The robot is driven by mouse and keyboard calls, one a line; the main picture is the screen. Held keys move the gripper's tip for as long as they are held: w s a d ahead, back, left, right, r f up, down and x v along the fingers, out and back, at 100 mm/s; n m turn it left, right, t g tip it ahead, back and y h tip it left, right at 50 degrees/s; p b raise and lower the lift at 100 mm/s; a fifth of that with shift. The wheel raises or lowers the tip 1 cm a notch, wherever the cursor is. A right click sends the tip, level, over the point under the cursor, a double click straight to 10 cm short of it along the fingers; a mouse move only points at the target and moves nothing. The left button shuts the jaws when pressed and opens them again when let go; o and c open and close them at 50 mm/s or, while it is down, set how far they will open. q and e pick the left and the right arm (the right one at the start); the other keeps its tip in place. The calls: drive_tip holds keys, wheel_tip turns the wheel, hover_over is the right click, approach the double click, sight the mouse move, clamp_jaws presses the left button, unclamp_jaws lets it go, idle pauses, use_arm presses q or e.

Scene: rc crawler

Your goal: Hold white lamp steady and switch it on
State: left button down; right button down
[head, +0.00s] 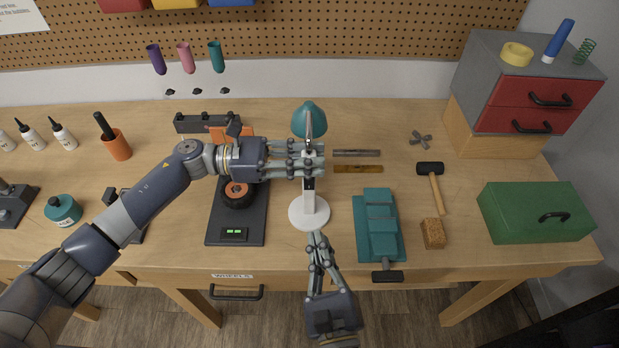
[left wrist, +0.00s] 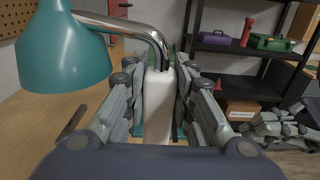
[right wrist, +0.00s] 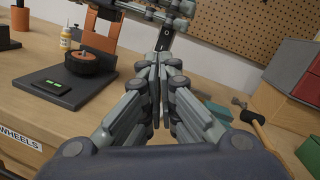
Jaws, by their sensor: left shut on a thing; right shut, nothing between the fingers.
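The lamp has a white round base (head: 309,213), a white upright post and a teal shade (head: 309,119). It stands upright on the workbench. My left gripper (head: 318,162) is shut on the lamp's white post (left wrist: 158,105), below the bent chrome neck, as the left wrist view shows. My right gripper (head: 314,236) is shut and empty, with its fingertips at the front edge of the lamp base; I cannot tell whether they touch. In the right wrist view a dark switch (right wrist: 166,28) shows on the post beyond the closed fingertips. The lamp base is hidden there.
A black stand with a wheel and green display (head: 234,232) is left of the lamp. A teal vise (head: 380,228), a hammer (head: 432,170) and a green toolbox (head: 533,212) are to the right. Bare bench lies between the hammer and vise.

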use_arm(q)
drive_tip(key=shift+s+a, duration=0.1)
use_arm(e)
drive_tip(key=s+m+h, duration=0.1)
drive_tip(key=m, duration=0.1)
drive_tip(key=s+a+r+m+g+h, duration=0.1)
drive_tip(key=m, duration=0.1)
drive_tip(key=s+a+m+g+h, duration=0.1)
drive_tip(key=s+m, duration=0.1)
drive_tip(key=shift+r+m, duration=0.2)
drive_tip(key=shift+m, duration=0.1)
drive_tip(key=shift+d, duration=0.1)
drive_tip(key=w, duration=0.4)
drive_tip(key=w+f, duration=0.1)
drive_tip(key=w, duration=0.9)
drive_tip(key=shift+f, duration=0.35)
drive_tip(key=shift+w+f, duration=0.1)
drive_tip(key=shift+w, duration=0.15)
drive_tip(key=shift+s, duration=0.1)
drive_tip(key=s+f, duration=0.1)
drive_tip(key=s, duration=1.2)
drive_tip(key=shift+s+f, duration=0.35)
drive_tip(key=shift+s, duration=0.05)
